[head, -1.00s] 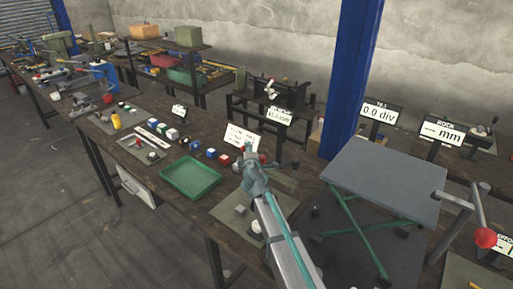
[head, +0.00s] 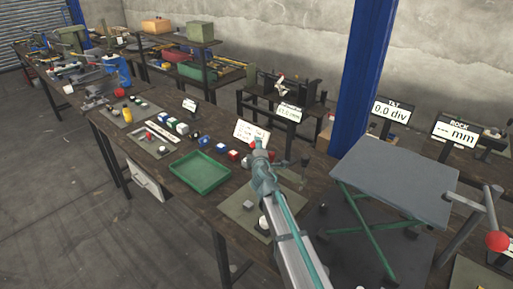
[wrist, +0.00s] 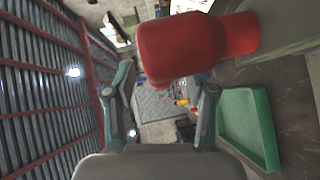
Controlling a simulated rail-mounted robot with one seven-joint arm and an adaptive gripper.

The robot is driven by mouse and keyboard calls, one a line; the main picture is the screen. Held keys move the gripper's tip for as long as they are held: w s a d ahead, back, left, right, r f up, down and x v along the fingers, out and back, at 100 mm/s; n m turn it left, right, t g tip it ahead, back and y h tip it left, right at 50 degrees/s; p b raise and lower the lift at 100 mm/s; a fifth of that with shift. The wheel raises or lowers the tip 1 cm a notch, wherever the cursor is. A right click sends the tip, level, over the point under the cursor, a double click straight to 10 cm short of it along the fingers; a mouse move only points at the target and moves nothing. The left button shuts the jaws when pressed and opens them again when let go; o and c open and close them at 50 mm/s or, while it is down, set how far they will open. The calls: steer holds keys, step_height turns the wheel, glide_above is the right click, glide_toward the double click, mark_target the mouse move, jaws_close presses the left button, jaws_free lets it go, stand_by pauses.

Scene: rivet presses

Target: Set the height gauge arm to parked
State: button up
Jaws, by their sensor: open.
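My gripper (head: 261,158) is open above the bench in the head view, with a small red piece (head: 256,144) at its tip. In the wrist view my two fingers (wrist: 162,105) stand apart with nothing between their tips. A large red knob (wrist: 185,45) is very close to the wrist camera, above the fingers in the picture. A grey bar (wrist: 285,28) shows beside its right end. I cannot tell whether the knob touches a finger. My arm and gripper hide what lies behind them, and I cannot clearly pick out the height gauge's body or its arm position.
A green tray (head: 174,181) lies left of my gripper, with several coloured blocks (head: 181,126) behind it. A white card (head: 252,132) stands just beyond my gripper. A grey lift platform (head: 395,182) and a red ball handle (head: 497,241) are at the right.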

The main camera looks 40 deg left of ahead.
steer(key=v, duration=1.1)
steer(key=shift+w+a, duration=0.15)
steer(key=x, duration=1.1)
steer(key=shift+w+a, duration=0.1)
steer(key=shift+w, duration=0.05)
steer(key=shift+w+a+f, duration=0.1)
steer(key=shift+w, duration=0.15)
steer(key=shift+s, duration=0.15)
